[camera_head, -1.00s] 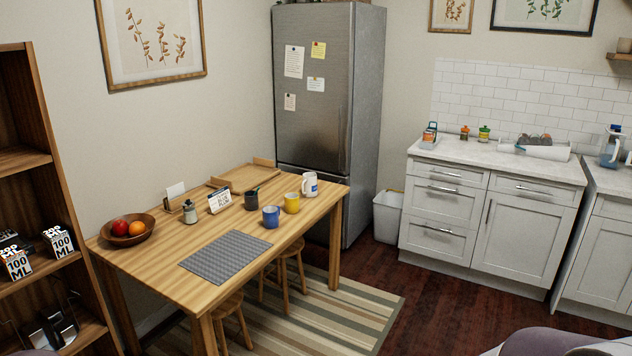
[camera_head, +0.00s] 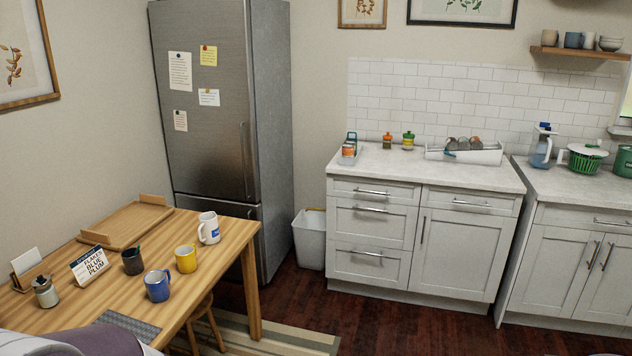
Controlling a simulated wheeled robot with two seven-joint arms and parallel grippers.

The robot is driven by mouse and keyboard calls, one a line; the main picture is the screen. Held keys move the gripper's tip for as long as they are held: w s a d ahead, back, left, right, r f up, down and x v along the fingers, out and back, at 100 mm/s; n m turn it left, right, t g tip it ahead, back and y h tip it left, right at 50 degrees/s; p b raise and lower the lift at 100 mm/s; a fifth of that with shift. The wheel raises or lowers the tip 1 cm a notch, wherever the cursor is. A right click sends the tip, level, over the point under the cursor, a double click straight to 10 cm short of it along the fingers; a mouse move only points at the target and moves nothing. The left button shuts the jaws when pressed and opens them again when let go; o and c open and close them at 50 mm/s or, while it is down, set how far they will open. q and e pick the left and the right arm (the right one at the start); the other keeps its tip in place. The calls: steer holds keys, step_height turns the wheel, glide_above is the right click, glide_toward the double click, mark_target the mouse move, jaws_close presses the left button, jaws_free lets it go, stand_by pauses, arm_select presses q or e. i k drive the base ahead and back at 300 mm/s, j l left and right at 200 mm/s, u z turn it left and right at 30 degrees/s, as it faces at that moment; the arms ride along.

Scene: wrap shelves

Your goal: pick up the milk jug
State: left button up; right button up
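Neither of my grippers is in view. A rounded white and purple shape, apparently part of my arm, covers the lower left corner.
A white bin (camera_head: 310,239) stands by the counter (camera_head: 430,165). Dark floor is open in front.

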mark_target(208, 230)
steer(key=i+u, duration=0.2)
steer(key=i, duration=1.8)
steer(key=i+u, duration=0.35)
steer(key=i+l+u, duration=0.65)
steer(key=i+u, duration=0.25)
steer(key=u, duration=0.25)
steer(key=i+l+u, duration=0.1)
steer(key=u, duration=0.4)
steer(key=i+l+u, duration=0.2)
steer(key=u, duration=0.3)
steer(key=i+l+u, duration=0.25)
steer(key=u, duration=0.25)
